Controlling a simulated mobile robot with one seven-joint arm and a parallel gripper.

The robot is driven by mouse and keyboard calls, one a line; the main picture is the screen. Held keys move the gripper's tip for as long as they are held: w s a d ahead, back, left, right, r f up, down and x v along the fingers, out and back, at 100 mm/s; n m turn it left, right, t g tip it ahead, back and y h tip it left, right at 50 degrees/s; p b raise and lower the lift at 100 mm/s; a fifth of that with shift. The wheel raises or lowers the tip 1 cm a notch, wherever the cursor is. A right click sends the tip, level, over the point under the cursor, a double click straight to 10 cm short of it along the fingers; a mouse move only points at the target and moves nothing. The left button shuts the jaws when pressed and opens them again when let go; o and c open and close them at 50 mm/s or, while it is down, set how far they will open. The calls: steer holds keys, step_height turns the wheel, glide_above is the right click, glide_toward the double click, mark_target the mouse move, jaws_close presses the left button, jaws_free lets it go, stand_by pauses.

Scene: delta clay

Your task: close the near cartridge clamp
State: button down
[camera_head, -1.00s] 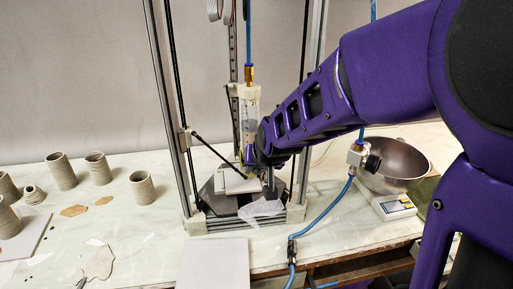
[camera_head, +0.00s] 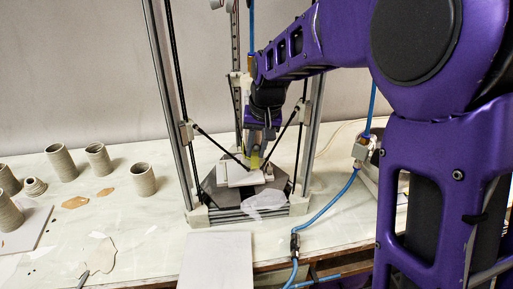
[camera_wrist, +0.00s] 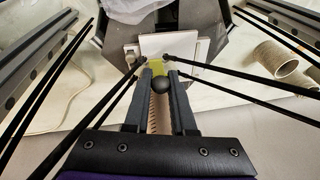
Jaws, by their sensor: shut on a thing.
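My gripper (camera_wrist: 160,87) points down inside the tall printer frame (camera_head: 160,80), in front of where the cartridge stands. My arm hides the cartridge and most of the clamp in the head view, so I cannot tell how far the clamp is closed.
Thin black rods run close on both sides of my gripper. A white plate (camera_head: 236,174) lies on the printer's dark bed below. A blue hose (camera_head: 330,207) crosses the table at the right. Several grey clay cylinders (camera_head: 61,163) stand at the left.

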stand_by(0.3)
steer(key=c, duration=0.8)
jaws_free()
steer(key=v, duration=1.7)
steer(key=shift+d+r, duration=0.1)
steer(key=shift+r, duration=0.1)
steer(key=shift+f, duration=0.1)
